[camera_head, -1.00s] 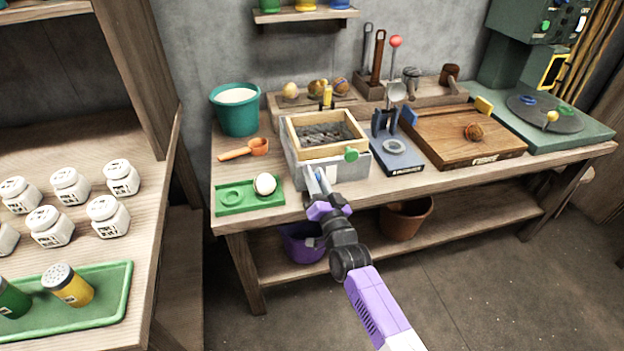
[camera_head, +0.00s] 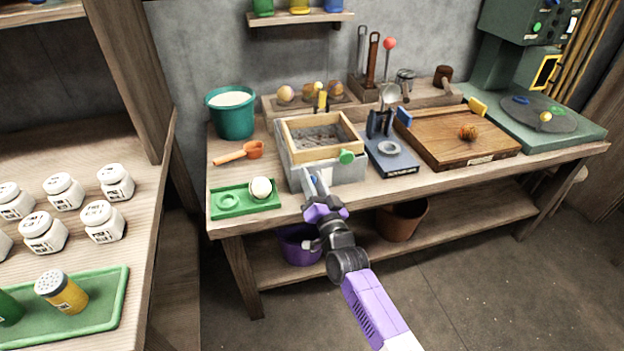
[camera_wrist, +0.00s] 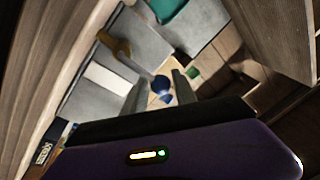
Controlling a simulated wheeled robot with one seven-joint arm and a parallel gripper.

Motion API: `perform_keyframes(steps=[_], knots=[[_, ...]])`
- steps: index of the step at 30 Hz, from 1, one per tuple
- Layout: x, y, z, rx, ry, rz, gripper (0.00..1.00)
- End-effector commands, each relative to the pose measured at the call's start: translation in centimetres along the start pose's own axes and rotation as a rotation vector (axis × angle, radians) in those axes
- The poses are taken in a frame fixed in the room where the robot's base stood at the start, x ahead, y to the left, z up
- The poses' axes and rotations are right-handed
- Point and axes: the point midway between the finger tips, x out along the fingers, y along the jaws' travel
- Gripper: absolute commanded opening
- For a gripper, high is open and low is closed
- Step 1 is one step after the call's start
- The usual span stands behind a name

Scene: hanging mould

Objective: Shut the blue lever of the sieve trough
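The sieve trough (camera_head: 348,172) is a grey box on the workbench with a wooden-framed sieve (camera_head: 330,152) set in its top. A green knob (camera_head: 347,157) is on its front right corner and a yellow handle (camera_head: 322,100) stands at its back. My gripper (camera_head: 315,176) is at the trough's front left. The blue lever's knob (camera_wrist: 160,85) shows in the wrist view between and beyond my two fingers (camera_wrist: 160,90), which are apart. I cannot tell whether either finger touches it. In the head view the lever is mostly hidden by my fingers.
A green tray (camera_head: 226,201) with a white egg-like ball (camera_head: 261,188) lies left of the gripper. A blue-grey stand (camera_head: 395,165) is close on the trough's right. An orange scoop (camera_head: 240,153) and teal bucket (camera_head: 232,118) are behind left. Open floor lies in front.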

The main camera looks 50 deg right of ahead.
Motion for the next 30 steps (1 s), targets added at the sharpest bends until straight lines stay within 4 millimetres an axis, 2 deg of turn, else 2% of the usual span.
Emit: perform_keyframes(steps=[4,15,21,30], knots=[[-1.4,0.0,0.1,0.0,-0.003,0.001,0.33],[-6.9,0.1,0.1,0.0,-0.002,0.002,0.33],[-7.8,0.0,0.0,0.001,-0.001,0.001,0.33],[-7.8,0.0,0.0,0.001,0.0,0.001,0.33]])
